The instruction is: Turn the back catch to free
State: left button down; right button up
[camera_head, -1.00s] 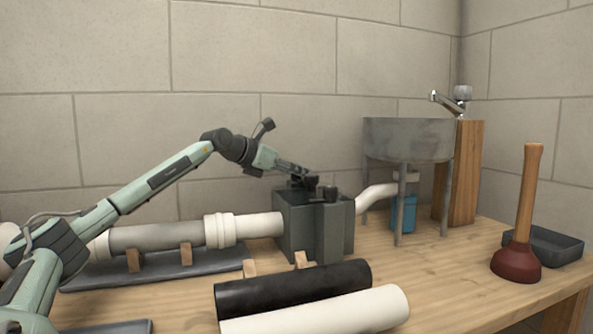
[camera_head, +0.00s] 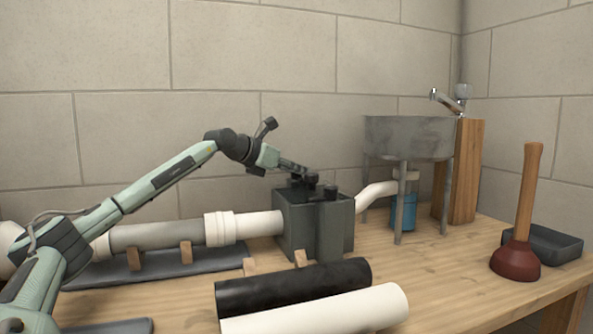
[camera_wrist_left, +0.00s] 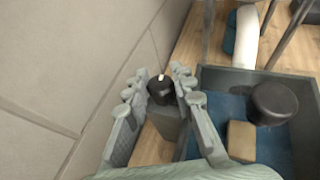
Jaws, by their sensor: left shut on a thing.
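A dark grey box (camera_head: 296,232) stands on the bench with the pipe line running into its left side. The back catch (camera_wrist_left: 160,90) is a dark round knob with a small white mark, on a grey post at the box's wall side. My left gripper (camera_head: 307,177) comes down over it from the left. In the left wrist view its fingers (camera_wrist_left: 163,85) stand on both sides of the knob, shut on it. The front catch (camera_head: 331,192) is a second dark knob, also in the left wrist view (camera_wrist_left: 273,103). My right gripper is not in view.
A black pipe (camera_head: 290,289) and a white pipe (camera_head: 320,311) lie in front of the box. A metal basin (camera_head: 407,138) on legs stands to the right, with a plunger (camera_head: 516,262) and a dark tray (camera_head: 553,246) further right. The stone wall is close behind.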

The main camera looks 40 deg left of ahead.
pick_arm(q)
jog(key=shift+d+n+y+p, duration=0.1)
jog(key=shift+n+y+p, duration=0.2)
jog(key=shift+n+y, duration=0.6)
jog(key=shift+y, duration=0.5)
jog(key=n+g+y+b, duration=0.1)
jog(key=n+y, duration=0.3)
jog(key=shift+w+b, duration=0.1)
jog(key=shift+b, duration=0.3)
jog(key=shift+n+g+y, duration=0.5)
jog(key=shift+n+y, duration=0.2)
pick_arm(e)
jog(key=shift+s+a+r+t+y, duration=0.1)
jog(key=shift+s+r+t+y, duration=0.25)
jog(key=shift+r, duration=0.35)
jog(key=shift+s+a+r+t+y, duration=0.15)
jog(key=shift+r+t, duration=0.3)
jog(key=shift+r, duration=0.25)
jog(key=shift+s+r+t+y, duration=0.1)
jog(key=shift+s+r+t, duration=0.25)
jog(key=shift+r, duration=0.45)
pick_arm(q)
jog(key=c, duration=1.3)
grip_release()
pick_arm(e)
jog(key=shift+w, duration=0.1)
pick_arm(q)
jog(key=v, duration=1.2)
